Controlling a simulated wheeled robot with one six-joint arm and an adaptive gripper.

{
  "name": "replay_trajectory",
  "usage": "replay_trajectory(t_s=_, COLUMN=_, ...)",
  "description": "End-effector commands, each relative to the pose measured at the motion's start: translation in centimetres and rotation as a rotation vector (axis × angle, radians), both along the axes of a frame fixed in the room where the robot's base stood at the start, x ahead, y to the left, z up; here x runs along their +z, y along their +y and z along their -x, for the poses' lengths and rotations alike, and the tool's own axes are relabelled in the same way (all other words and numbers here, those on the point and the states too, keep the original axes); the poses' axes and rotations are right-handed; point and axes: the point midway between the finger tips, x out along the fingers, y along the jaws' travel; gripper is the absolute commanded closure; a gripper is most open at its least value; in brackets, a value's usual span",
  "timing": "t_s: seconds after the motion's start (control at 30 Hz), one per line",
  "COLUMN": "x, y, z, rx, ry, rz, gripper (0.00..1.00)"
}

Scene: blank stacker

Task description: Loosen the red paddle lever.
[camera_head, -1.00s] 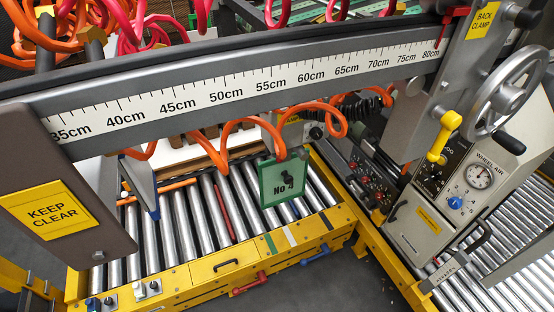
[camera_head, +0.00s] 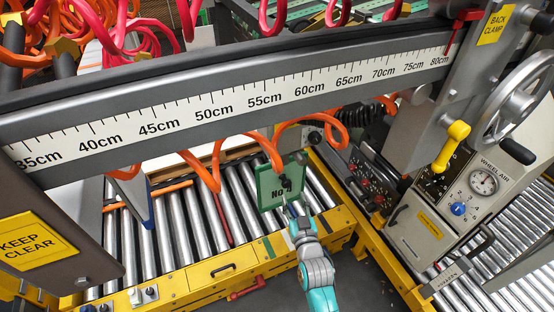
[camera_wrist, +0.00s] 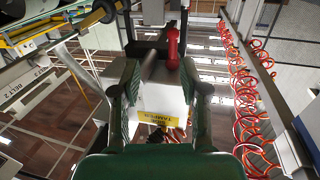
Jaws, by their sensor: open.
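A red lever with a flat end (camera_head: 468,15) sits at the top right, beside the BACK CLAMP plate at the 80cm end of the scale. A second red handle (camera_head: 247,290) is low on the yellow frame's front; I cannot tell for sure which is the paddle lever.
The grey scale beam (camera_head: 215,125) crosses above the rollers, with orange coiled hoses (camera_head: 262,148) hanging below it. A yellow handle (camera_head: 452,145), a handwheel (camera_head: 520,95) and a gauge panel (camera_head: 484,185) stand at right.

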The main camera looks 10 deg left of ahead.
Motion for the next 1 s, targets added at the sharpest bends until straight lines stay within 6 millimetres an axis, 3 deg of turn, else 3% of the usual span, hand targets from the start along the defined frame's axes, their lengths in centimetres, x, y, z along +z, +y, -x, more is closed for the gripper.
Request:
replay_trajectory(t_s=0.1, x=1.9, y=2.3, z=-2.5, rx=0.022, ry=-0.014, rz=-0.006, gripper=0.56)
replay_trajectory(t_s=0.27, x=2.9, y=3.6, z=-3.9, rx=0.033, ry=-0.02, rz=-0.007, gripper=0.56)
replay_trajectory(t_s=0.47, x=3.1, y=4.4, z=-5.6, rx=0.034, ry=-0.02, rz=-0.008, gripper=0.56)
replay_trajectory(t_s=1.0, x=3.1, y=7.4, z=-12.9, rx=0.034, ry=-0.021, rz=-0.007, gripper=0.56)
